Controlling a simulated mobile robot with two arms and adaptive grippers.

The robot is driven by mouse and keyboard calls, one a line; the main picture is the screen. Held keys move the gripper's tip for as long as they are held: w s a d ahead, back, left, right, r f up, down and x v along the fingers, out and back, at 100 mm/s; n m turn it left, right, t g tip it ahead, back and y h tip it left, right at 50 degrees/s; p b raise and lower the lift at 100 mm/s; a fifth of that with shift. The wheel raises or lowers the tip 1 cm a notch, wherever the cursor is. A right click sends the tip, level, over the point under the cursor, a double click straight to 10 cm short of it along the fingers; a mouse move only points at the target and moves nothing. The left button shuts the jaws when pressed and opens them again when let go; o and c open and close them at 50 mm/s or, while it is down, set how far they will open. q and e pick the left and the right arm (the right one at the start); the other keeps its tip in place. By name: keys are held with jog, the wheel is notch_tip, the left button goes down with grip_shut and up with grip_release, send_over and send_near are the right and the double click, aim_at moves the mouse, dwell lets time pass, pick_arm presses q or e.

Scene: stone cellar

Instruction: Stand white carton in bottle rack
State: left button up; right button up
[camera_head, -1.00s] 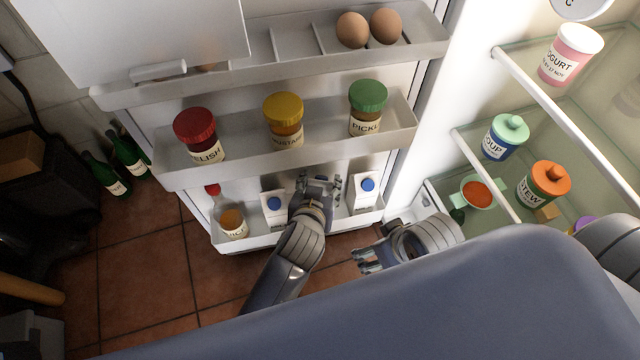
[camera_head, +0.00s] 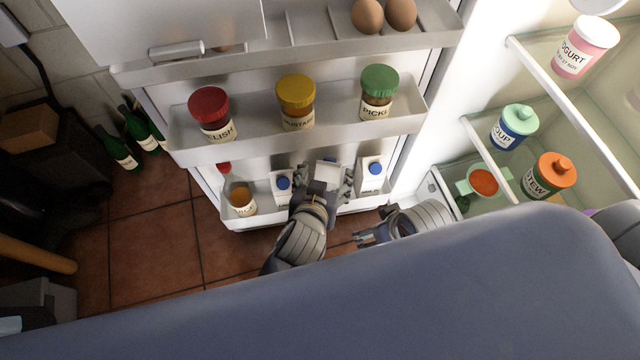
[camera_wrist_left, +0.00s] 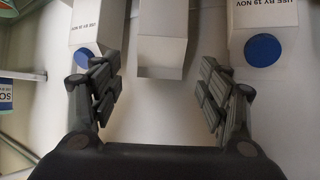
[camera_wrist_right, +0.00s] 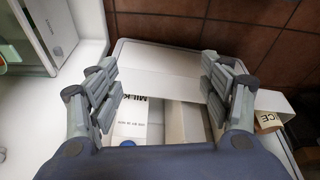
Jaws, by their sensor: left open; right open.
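The white carton (camera_head: 328,172) stands in the low door bin, the bottle rack (camera_head: 262,222), between two blue-capped milk cartons (camera_head: 283,186) (camera_head: 372,174). My left gripper (camera_head: 325,181) is open, with a finger on either side of the white carton. In the left wrist view the plain white carton (camera_wrist_left: 162,45) lies between and just beyond the fingertips (camera_wrist_left: 158,82), with gaps on both sides. Its base is hidden. My right gripper (camera_head: 366,238) is open and empty in front of the bin; its wrist view (camera_wrist_right: 162,85) shows the bin and a milk carton (camera_wrist_right: 130,122).
A juice bottle (camera_head: 242,200) stands at the bin's left end. The shelf above holds relish (camera_head: 210,110), mustard (camera_head: 296,100) and pickle (camera_head: 378,90) jars. Fridge shelves with soup (camera_head: 515,127) and stew (camera_head: 548,176) are right. Green bottles (camera_head: 118,150) are on the floor left.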

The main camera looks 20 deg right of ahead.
pick_arm(q)
jog(key=p+v, duration=0.1)
jog(key=v, duration=0.5)
pick_arm(e)
notch_tip(320, 180, down, 6)
jog(key=shift+w, duration=0.3)
pick_arm(q)
jog(key=shift+s+a+r, duration=0.1)
jog(key=shift+s+a, duration=0.05)
pick_arm(e)
jog(key=shift+f, duration=0.1)
pick_arm(q)
jog(key=s+a+f+n+g+y, duration=0.1)
jog(key=s+a+f+g, duration=0.1)
jog(key=a+f, duration=0.3)
jog(key=s+a+f+n+g+y, duration=0.1)
jog(key=s+a+f+g+y, duration=0.1)
jog(key=a, duration=1.2)
jog(key=s+a+f+n+g+y, duration=0.1)
jog(key=s+a+f+g, duration=0.2)
jog(key=a+f, duration=0.4)
jog(key=s+a, duration=0.1)
jog(key=a, duration=0.1)
jog(key=shift+s+a+f+y, duration=0.2)
jog(key=shift+a+f+y, duration=0.15)
jog(key=shift+a+y, duration=0.05)
